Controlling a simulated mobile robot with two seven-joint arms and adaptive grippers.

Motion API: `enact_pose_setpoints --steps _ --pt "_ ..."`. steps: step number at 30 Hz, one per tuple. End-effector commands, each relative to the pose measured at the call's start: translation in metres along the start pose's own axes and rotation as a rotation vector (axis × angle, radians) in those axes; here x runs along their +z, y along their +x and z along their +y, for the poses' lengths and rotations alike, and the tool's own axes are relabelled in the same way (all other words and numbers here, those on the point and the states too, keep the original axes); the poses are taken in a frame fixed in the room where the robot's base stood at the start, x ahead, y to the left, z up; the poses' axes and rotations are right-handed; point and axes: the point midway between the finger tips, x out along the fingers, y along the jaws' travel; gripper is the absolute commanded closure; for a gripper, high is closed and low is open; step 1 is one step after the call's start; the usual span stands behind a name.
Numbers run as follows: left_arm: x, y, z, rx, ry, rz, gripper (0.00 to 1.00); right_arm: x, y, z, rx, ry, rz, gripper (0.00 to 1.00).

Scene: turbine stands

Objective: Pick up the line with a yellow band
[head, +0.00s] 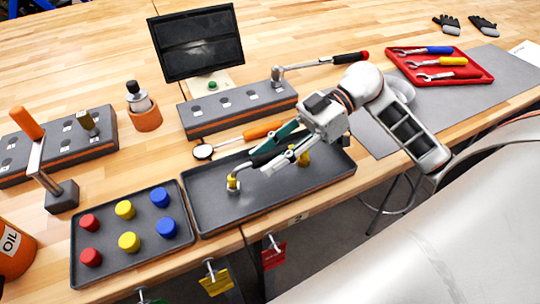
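A dark curved line with a yellow band (233,183) at its left end lies in the long grey tray (215,205) at the front middle of the bench. A second yellow piece (303,158) shows near its right side, partly behind my gripper. My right gripper (262,165) reaches in from the right, low over this tray, with its fingertips at the line. The fingers cover the middle of the line. I cannot tell whether they are closed on it. My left gripper is not in view.
A tray of red, yellow and blue caps (124,254) is at the front left. Behind are a grey block with holes (240,106), a torque wrench (320,62), an orange-handled mirror (240,140) and a dark screen (197,42). A red wrench tray (480,78) is at right.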

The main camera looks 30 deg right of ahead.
Motion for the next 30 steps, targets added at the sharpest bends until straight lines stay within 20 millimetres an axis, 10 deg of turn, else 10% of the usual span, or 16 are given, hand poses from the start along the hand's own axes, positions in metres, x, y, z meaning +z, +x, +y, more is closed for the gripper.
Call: enact_pose_setpoints --steps 3,19,30 --pt "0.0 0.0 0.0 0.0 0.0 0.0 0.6 0.0 0.0 0.0 0.0 0.0 0.0 1.0" --pt "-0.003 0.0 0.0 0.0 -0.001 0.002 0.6 -0.01 -0.004 -0.002 0.0 -0.003 0.001 1.0" --pt "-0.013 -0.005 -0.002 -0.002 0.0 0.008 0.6 -0.08 -0.034 -0.017 0.004 -0.01 -0.002 1.0"
